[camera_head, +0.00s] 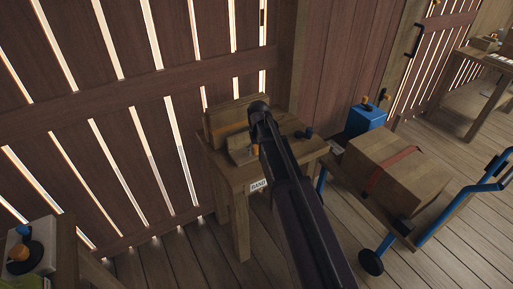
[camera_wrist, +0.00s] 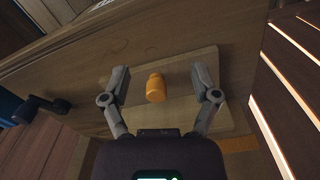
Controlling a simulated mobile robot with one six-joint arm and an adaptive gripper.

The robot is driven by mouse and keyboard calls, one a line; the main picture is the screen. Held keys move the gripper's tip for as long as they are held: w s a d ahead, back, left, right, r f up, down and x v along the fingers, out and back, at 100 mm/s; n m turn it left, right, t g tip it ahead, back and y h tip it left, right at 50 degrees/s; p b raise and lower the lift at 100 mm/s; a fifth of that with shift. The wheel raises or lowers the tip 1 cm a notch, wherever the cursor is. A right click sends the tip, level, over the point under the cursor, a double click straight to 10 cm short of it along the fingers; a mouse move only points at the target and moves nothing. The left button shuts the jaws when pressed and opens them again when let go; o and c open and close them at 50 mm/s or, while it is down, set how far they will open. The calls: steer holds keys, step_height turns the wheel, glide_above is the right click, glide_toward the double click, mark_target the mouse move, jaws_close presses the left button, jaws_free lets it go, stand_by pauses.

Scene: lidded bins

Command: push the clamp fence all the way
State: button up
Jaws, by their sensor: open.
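The wooden bench (camera_head: 238,178) carries an upright wooden board (camera_head: 230,114) along its back edge. In front of it is a lower wooden piece (camera_head: 238,141) with an orange knob (camera_head: 254,151), which looks like the clamp fence; my arm covers part of it. In the wrist view the orange knob (camera_wrist: 155,88) stands on a flat pale board (camera_wrist: 180,110). My gripper (camera_wrist: 159,71) is open, with one finger on each side of the knob and a visible gap to both. Contact with the board cannot be told.
A dark crank handle (camera_head: 305,133) sits on the bench's right side; it also shows in the wrist view (camera_wrist: 40,109). A blue cart with a strapped cardboard box (camera_head: 380,169) stands to the right. A slatted wall (camera_head: 140,120) closes the back. Plank floor lies in front.

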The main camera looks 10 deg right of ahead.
steer(key=s+f+b, duration=1.7)
steer(key=s+f, duration=0.1)
steer(key=s, duration=0.1)
steer(key=shift+s+f+b, duration=0.25)
steer(key=shift+s+b, duration=0.05)
steer(key=shift+b, duration=0.1)
steer(key=shift+s+a+r, duration=0.1)
steer(key=shift+r, duration=0.05)
stand_by(0.5)
step_height(320, 180, up, 22)
steer(key=p, duration=2.2)
stand_by(0.4)
